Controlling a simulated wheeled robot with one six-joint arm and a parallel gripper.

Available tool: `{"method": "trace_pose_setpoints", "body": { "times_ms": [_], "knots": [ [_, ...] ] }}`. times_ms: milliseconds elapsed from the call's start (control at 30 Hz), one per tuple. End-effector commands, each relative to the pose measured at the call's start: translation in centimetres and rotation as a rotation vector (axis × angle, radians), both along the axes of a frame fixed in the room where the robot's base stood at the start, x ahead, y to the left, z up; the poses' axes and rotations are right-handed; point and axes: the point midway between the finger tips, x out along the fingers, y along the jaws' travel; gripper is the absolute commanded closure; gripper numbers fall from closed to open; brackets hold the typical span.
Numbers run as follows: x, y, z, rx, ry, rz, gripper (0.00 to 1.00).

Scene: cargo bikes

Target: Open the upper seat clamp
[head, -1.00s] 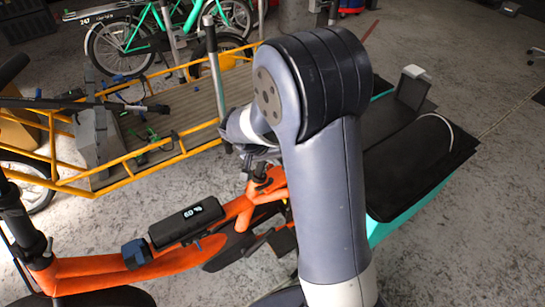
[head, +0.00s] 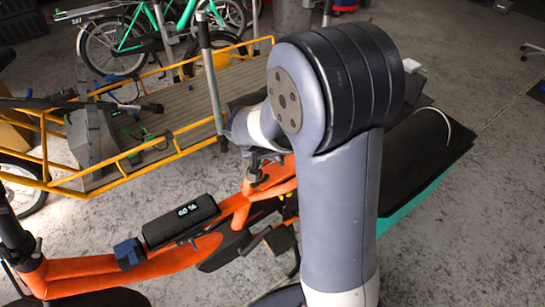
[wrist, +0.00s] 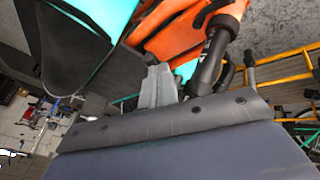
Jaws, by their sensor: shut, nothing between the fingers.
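The orange bike frame (head: 268,178) crosses the head view from lower left to centre. A dark clamp-like part (head: 258,160) sits at the top of its short upright tube, partly hidden by my arm. In the wrist view the orange frame (wrist: 192,32) is at the top, with a dark tube and fittings (wrist: 212,58) joined to it. My gripper (wrist: 152,62) shows there as grey fingers, shut and empty, just left of the dark tube. I see a gap between them. The lever's position is too small to tell.
A black battery-like display unit (head: 182,220) sits on the orange frame. A yellow-railed cargo bike (head: 150,148) with a silver post (head: 211,80) stands behind. The black cargo deck (head: 425,160) lies right of my arm. Grey floor (head: 470,240) is clear at right.

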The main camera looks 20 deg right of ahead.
Motion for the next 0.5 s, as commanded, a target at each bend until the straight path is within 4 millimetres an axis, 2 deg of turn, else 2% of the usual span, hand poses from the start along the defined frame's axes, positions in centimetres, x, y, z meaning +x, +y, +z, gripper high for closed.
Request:
{"method": "trace_pose_setpoints", "body": {
  "times_ms": [500],
  "knots": [
    [-0.8,-2.8,-1.0,0.04,-0.126,0.364,1.0]
  ]
}}
